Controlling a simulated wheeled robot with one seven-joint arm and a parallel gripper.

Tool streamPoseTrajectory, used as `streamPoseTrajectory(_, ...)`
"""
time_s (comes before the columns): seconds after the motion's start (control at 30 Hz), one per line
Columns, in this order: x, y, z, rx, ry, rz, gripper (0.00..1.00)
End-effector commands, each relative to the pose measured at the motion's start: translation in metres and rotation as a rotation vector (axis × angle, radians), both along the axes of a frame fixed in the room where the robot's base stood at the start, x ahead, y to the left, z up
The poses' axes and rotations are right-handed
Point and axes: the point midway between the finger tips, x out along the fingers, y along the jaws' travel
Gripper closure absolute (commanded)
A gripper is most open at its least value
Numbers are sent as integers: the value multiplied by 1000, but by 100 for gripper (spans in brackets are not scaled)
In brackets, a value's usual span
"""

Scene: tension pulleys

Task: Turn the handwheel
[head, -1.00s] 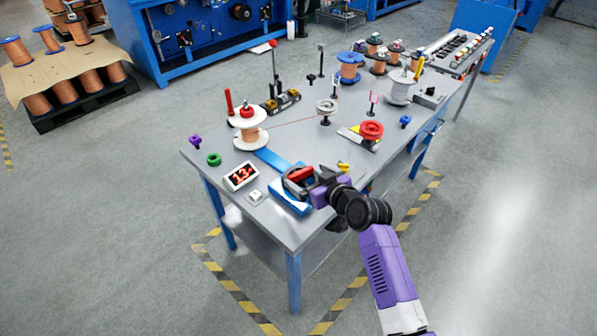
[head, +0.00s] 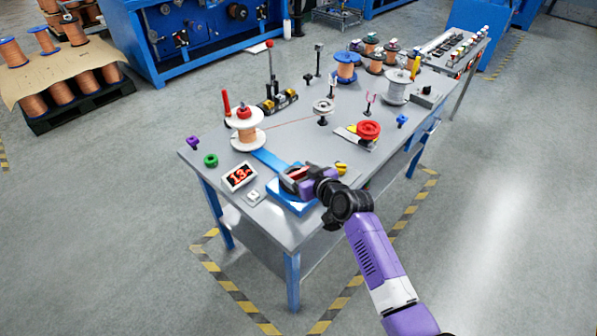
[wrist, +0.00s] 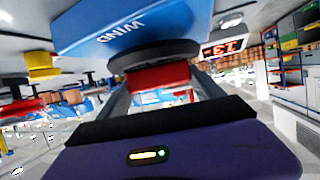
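The blue winding unit (head: 291,200) stands at the table's near edge. It fills the top of the wrist view (wrist: 130,28), with "WIND" lettering upside down. A dark round wheel (wrist: 155,54) is on it, with a red block-like part (wrist: 158,77) in front, which I take to be the handwheel's grip. The red part also shows in the head view (head: 297,174). My gripper (wrist: 160,88) has one finger on each side of the red part. Whether the fingers press on it or stand slightly apart is unclear. The gripper hides part of the wheel in the head view.
A red-digit display (head: 239,176) and a white switch box (head: 254,196) stand left of the unit. A white-flanged spool (head: 246,136) is behind, and a red pulley (head: 368,130) on a plate is to the right. Yellow clips (head: 341,168) lie close by the gripper.

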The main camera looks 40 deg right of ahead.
Motion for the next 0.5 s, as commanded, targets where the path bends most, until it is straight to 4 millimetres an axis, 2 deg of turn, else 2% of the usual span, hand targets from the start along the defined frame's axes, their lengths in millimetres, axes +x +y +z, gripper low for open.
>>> streamPoseTrajectory(0.5,0,1,3,1,6,-114,64)
